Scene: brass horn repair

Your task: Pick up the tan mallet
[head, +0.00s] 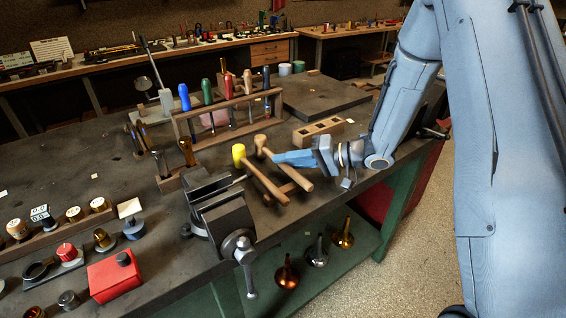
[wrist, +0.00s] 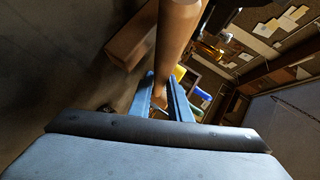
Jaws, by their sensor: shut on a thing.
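The tan mallet (head: 295,173) has a pale wooden head and a long wooden handle, slanting down to the right above the bench. My blue gripper (head: 277,158) reaches in from the right and is shut on its handle just below the head. In the wrist view the mallet's wooden handle (wrist: 175,38) runs between the fingers of my gripper (wrist: 163,92). Whether the mallet touches its support cannot be told.
A yellow-headed mallet (head: 239,154) lies close on the left, its handle nearly parallel. A vise (head: 222,212) stands in front, a rack of colourful-handled tools (head: 190,122) behind. A wooden block with holes (head: 318,130) sits behind my gripper. The bench's front edge is near.

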